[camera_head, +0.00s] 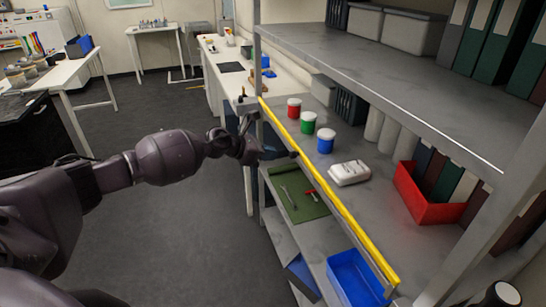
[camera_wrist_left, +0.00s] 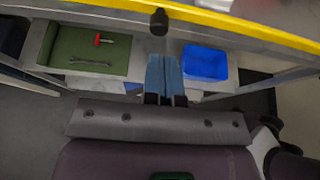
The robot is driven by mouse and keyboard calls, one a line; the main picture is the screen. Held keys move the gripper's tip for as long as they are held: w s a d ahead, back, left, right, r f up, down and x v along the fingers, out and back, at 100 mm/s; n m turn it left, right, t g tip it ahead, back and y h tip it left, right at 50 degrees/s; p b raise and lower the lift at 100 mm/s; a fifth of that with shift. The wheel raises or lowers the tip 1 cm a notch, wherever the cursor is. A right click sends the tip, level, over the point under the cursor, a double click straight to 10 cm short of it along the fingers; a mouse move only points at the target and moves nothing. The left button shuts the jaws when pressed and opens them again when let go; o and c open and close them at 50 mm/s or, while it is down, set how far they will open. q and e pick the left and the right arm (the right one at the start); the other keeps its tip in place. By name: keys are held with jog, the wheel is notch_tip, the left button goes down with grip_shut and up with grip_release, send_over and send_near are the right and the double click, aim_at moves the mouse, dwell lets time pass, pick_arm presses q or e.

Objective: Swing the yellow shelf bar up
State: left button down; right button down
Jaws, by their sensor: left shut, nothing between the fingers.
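The yellow shelf bar (camera_head: 340,212) runs along the front edge of the middle shelf (camera_head: 375,205), level with it. It crosses the top of the left wrist view (camera_wrist_left: 225,22). A dark knob (camera_wrist_left: 159,20) shows at the bar there. My left gripper (camera_head: 281,155) is in front of the bar, near its middle-left part. Its bluish fingers (camera_wrist_left: 164,62) are shut and empty, pointing at the bar just below the knob. A gap shows between fingertips and bar in the wrist view; contact is hard to judge in the head view. My right gripper is not in view.
Red (camera_head: 294,108), green (camera_head: 308,123) and blue-banded jars (camera_head: 326,141), a white package (camera_head: 349,173) and a red bin (camera_head: 425,208) stand behind the bar. Below are a green mat (camera_head: 305,208) with tools and a blue bin (camera_head: 352,280). An upper shelf (camera_head: 390,80) overhangs. The floor to the left is clear.

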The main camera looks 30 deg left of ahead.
pick_arm(q)
jog(key=s+a+r, duration=0.4)
jog(key=r, duration=0.2)
jog(key=shift+s+a+r, duration=0.15)
jog(key=shift+s+r, duration=0.15)
jog(key=shift+r, duration=0.1)
